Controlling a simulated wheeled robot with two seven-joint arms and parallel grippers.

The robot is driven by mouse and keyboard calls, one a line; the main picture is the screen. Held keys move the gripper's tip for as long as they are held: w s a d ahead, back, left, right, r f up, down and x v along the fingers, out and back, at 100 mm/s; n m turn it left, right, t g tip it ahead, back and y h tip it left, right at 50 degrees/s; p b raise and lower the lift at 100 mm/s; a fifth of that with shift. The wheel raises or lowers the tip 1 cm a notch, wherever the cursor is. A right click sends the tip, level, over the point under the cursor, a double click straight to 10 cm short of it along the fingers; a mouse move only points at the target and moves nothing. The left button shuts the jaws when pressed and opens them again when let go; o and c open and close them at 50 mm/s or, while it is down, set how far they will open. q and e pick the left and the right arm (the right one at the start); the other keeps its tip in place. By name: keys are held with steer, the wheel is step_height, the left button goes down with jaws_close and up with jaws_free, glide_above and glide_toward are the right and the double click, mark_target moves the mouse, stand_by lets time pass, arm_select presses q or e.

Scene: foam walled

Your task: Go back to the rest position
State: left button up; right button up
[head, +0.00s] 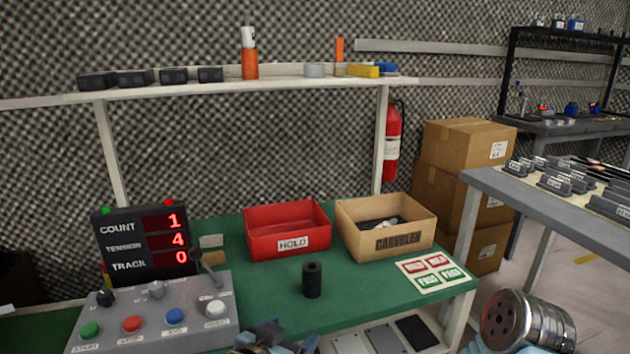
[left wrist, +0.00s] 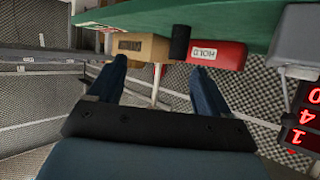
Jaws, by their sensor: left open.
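My left gripper (head: 268,338) shows only in part at the bottom edge of the head view, low at the near edge of the green table (head: 345,285). In the left wrist view its two blue fingers (left wrist: 158,82) stand well apart with nothing between them. That view is upside down, with the table at the top. A black cylinder (head: 312,280) stands upright on the table, apart from the gripper. My right gripper is not in view.
A red HOLD bin (head: 288,232) and a cardboard bin (head: 385,226) with dark items stand at the back. A control panel (head: 150,318) and a red-digit counter display (head: 146,240) are at left. A label card (head: 433,273) lies at right. A shelf (head: 240,88) spans above.

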arm_select(q)
steer(key=s+a+f+n+g+y, duration=0.1)
steer(key=a+f+g+y, duration=0.2)
steer(key=f, duration=0.8)
steer(key=s+a+f+n+g+y, duration=0.1)
steer(key=a+f+g, duration=0.35)
steer(key=f, duration=0.75)
steer(key=s+d+f+n+g+h, duration=0.1)
steer(key=s+f+n+g+h, duration=0.1)
steer(key=s+f, duration=0.9)
step_height(320, 180, down, 3)
steer(key=n+g, duration=0.1)
steer(key=n, duration=0.1)
steer(key=shift+s+r+n+h, duration=0.15)
steer(key=shift+s+n+h, duration=0.15)
steer(key=shift+s+h, duration=0.1)
steer(key=shift+g, duration=0.25)
